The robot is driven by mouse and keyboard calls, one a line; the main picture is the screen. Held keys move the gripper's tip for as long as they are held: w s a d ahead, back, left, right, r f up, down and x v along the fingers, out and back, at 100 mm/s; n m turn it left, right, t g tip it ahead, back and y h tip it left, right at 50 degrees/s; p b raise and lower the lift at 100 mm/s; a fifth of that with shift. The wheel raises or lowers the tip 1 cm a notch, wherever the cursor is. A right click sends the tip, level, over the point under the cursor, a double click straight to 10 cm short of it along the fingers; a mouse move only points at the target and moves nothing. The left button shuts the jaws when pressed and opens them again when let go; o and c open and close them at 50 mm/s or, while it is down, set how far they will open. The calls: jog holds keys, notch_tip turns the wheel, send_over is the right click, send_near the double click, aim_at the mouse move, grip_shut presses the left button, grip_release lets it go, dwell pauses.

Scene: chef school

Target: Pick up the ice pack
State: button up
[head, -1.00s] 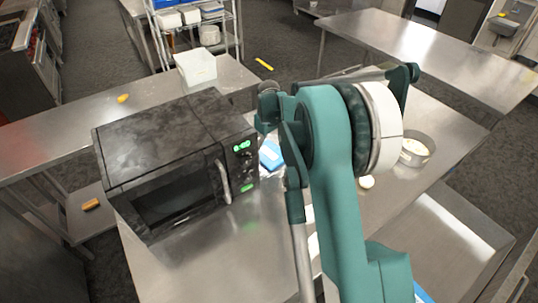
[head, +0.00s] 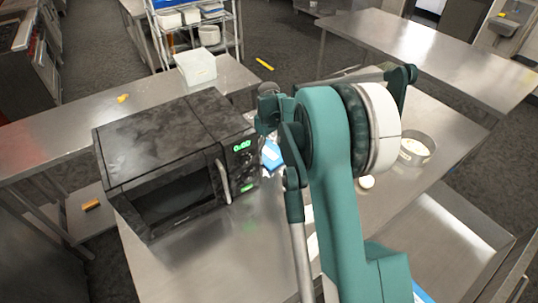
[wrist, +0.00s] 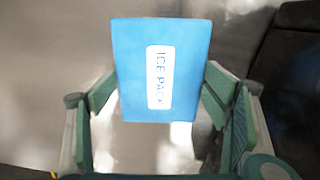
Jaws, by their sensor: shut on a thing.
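The ice pack (wrist: 133,70) is a flat blue block with a white label reading "ICE PACK". In the wrist view it stands between the two green fingers of my gripper (wrist: 160,88), with a finger at its left and right edges. My gripper is shut on it. In the head view the ice pack (head: 271,157) shows as a small blue and white patch just right of the microwave. My arm hides part of it there, and hides most of the gripper.
A dark microwave (head: 170,140) stands close to the left of the ice pack on the steel table (head: 225,245). A round metal pan (head: 417,151) and a small pale round item (head: 367,182) are right of my arm.

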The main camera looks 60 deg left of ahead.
aim_at(269, 153)
jog(key=shift+r, duration=0.1)
notch_tip(269, 153, up, 10)
dwell(0.8)
